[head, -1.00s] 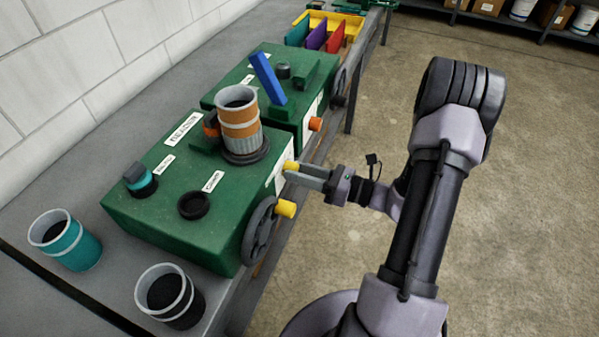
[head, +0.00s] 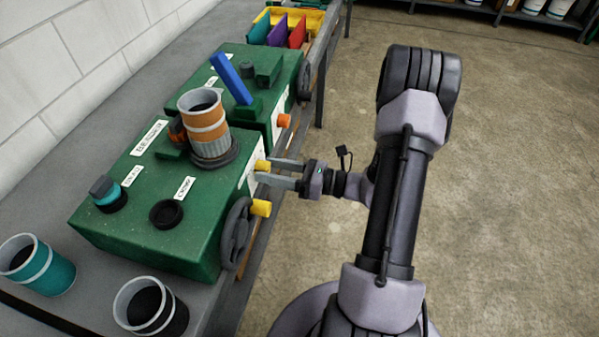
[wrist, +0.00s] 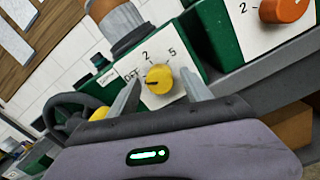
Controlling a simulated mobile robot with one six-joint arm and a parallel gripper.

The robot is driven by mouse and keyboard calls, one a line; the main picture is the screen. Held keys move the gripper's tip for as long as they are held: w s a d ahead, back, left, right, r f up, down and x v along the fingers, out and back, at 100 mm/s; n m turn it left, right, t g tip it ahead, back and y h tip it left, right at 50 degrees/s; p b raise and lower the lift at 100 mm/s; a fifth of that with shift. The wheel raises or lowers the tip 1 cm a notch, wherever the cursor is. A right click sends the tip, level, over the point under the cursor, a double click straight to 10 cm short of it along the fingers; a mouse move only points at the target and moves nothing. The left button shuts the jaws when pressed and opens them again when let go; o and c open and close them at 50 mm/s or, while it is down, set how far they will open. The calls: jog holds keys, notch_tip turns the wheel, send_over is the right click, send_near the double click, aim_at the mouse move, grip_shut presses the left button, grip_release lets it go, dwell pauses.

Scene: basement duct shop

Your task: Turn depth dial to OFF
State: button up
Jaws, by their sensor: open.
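The yellow depth dial (head: 263,166) is on the white front plate of the near green machine (head: 205,223). In the wrist view the dial (wrist: 159,79) sits below the printed marks OFF, 2 and 5, with OFF to its left. A small dark mark shows on the dial's left part; which setting it points to is not clear. My gripper (head: 263,171) is open in front of the plate. In the wrist view its fingers (wrist: 161,84) stand left and right of the dial, with gaps on both sides.
A second yellow knob (head: 261,208) and a dark handwheel (head: 237,232) are close by on the same front. An orange knob (head: 284,120) is on the far green machine. An orange-banded canister (head: 205,122) stands on top.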

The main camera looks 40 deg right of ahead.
jog(key=p+v, duration=0.4)
jog(key=v, duration=1.3)
jog(key=shift+s, duration=0.15)
jog(key=shift+d, duration=0.15)
jog(key=w+a+r+n+g+h, duration=0.1)
jog(key=a+r+n+g, duration=0.5)
jog(key=a, duration=0.3)
jog(key=w+a+r+n+g+h, duration=0.1)
jog(key=a+r+n+g, duration=0.3)
jog(key=a+n+g, duration=0.4)
jog(key=s+a+r+n+t+h, duration=0.5)
jog(key=a+r+n+h, duration=0.2)
jog(key=n, duration=0.6)
jog(key=a+r, duration=0.2)
jog(key=a, duration=0.1)
jog(key=shift+s+a+n+t, duration=0.2)
jog(key=shift+n+t, duration=0.1)
jog(key=shift+n, duration=0.1)
